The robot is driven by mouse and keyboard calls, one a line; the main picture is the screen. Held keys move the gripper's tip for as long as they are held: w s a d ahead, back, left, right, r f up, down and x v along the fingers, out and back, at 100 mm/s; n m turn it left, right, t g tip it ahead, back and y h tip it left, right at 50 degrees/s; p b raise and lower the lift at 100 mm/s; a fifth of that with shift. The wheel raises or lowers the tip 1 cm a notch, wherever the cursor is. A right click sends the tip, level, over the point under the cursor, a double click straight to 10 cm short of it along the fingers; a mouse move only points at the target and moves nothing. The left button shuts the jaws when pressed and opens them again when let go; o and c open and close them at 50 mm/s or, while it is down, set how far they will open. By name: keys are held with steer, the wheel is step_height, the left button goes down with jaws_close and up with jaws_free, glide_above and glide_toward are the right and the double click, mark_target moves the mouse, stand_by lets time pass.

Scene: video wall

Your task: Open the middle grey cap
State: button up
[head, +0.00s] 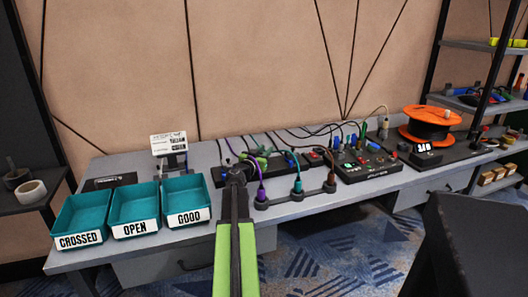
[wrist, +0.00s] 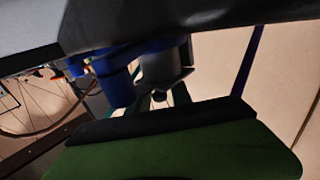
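My gripper (head: 236,174) is at the end of my green and black arm, over the panel left of the purple plug. In the wrist view a grey cylinder (wrist: 163,68), which looks like a grey cap, sits beside a blue cylinder (wrist: 117,86). A dark jaw-like shape is close below the grey cylinder. I cannot tell whether it touches the cylinder or whether my jaws are open. In the head view my arm and gripper hide this spot, and I cannot make out the grey caps there.
Teal trays marked CROSSED (head: 56,217), OPEN (head: 112,207) and GOOD (head: 170,192) stand at the left. Purple (head: 260,190), teal (head: 297,187) and brown plugs stand in a row at the right. A black box (head: 366,168) and an orange reel (head: 430,124) stand further right.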

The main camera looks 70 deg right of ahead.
jaws_close()
steer(key=shift+r, duration=0.1)
